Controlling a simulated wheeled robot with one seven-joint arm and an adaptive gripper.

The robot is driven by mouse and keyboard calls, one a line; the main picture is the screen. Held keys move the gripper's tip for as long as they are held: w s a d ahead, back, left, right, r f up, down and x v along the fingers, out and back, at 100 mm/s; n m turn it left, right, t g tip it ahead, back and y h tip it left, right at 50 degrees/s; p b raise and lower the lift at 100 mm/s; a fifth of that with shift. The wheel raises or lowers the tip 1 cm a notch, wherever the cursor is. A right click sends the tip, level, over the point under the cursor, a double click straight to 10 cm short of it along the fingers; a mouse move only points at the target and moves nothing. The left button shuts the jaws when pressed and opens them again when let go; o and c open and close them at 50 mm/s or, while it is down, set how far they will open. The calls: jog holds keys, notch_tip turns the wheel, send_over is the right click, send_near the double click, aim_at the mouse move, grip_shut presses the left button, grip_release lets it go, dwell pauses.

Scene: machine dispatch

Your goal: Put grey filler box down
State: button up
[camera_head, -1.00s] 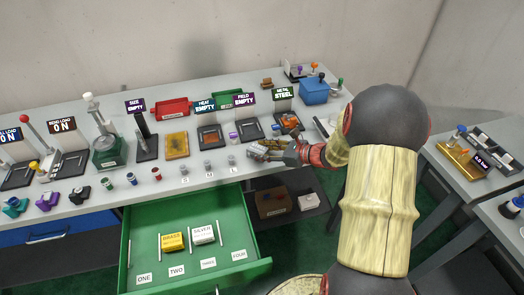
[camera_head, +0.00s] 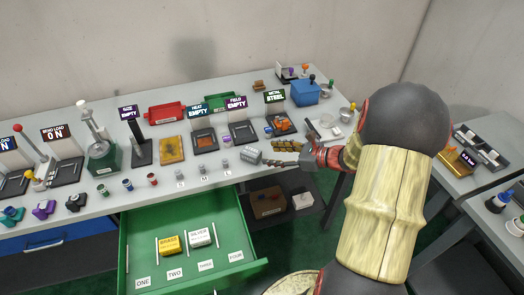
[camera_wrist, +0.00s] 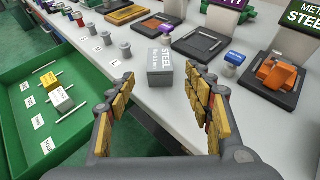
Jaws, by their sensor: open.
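The grey filler box, marked STEEL (camera_wrist: 160,68), stands upright on the light table top. In the head view the small grey box (camera_head: 251,156) is near the table's front edge, right of the open drawer's back end. My gripper (camera_wrist: 158,82) is open, with its two padded fingers spread and nothing held between them. The box lies just ahead of the fingertips, apart from them as far as I can tell. In the head view my gripper (camera_head: 272,157) is low over the table, right of the box.
A green drawer (camera_head: 140,250) is open in front, holding yellow BRASS (camera_head: 168,243) and white SILVER (camera_head: 201,237) boxes. Small grey weights (camera_head: 203,170) stand left of the filler box. Behind are display trays, one with an orange part (camera_wrist: 277,74).

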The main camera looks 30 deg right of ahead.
jog(key=s+a+r+n+g, duration=0.4)
jog(key=a+n, duration=0.3)
jog(key=a, duration=0.2)
jog(key=s+a+r+n+g, duration=0.3)
jog(key=s+a+r+n, duration=0.2)
jog(key=a+n, duration=0.25)
jog(key=s+a+r+n+h, duration=0.2)
jog(key=s+r+n+h, duration=0.1)
jog(key=n, duration=0.5)
jog(key=s+a+r+n+h, duration=0.3)
jog(key=s+r+n, duration=0.2)
jog(key=s+n, duration=0.2)
jog(key=shift+s+r+n+t+p, duration=0.15)
jog(key=shift+s+n+t+p, duration=0.25)
jog(key=shift+s, duration=0.2)
